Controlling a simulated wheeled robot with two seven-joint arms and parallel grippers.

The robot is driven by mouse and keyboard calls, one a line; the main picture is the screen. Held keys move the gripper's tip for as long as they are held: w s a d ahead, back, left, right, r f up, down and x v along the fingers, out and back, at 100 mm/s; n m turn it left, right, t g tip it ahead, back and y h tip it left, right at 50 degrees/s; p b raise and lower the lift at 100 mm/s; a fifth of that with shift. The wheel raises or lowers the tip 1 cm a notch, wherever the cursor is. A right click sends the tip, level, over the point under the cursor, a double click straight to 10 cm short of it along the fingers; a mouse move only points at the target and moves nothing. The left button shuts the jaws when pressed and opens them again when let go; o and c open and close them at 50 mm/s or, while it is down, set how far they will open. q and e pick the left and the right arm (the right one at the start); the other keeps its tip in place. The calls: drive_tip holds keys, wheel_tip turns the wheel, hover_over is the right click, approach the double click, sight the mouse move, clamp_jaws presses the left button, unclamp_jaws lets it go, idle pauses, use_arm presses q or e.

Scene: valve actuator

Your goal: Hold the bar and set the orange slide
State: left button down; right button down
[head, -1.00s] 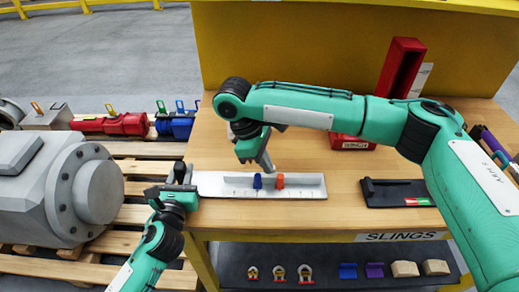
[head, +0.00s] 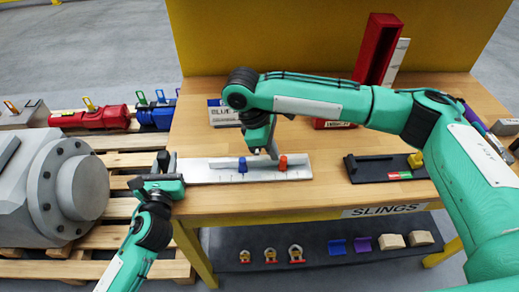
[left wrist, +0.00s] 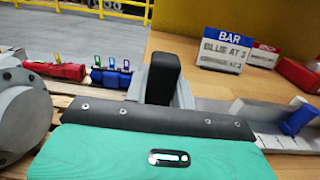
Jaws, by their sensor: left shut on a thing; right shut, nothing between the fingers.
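The pale bar (head: 210,175) lies along the front of the wooden table, with tick marks on its face. A blue slide (head: 242,165) sits near its middle and an orange slide (head: 283,163) stands nearer its right end. My left gripper (head: 168,168) is shut on the bar's left end. In the left wrist view the bar (left wrist: 290,143) and blue slide (left wrist: 297,117) show at the right. My right gripper (head: 273,153) is shut and empty, its tip down between the slides, close to the orange one's left side. Whether they touch is unclear.
A sign (left wrist: 235,50) reads BAR and BLUE AT 3; its lower line is unclear. A black tray (head: 372,172) with a yellow piece lies to the right. A red bin (head: 376,50) stands behind. A grey machine (head: 45,190) sits on pallets at the left.

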use_arm(q)
drive_tip(key=shift+a, duration=0.15)
use_arm(e)
drive_tip(key=shift+d, duration=0.1)
drive_tip(key=v, duration=1)
use_arm(q)
drive_tip(key=c, duration=1.1)
unclamp_jaws()
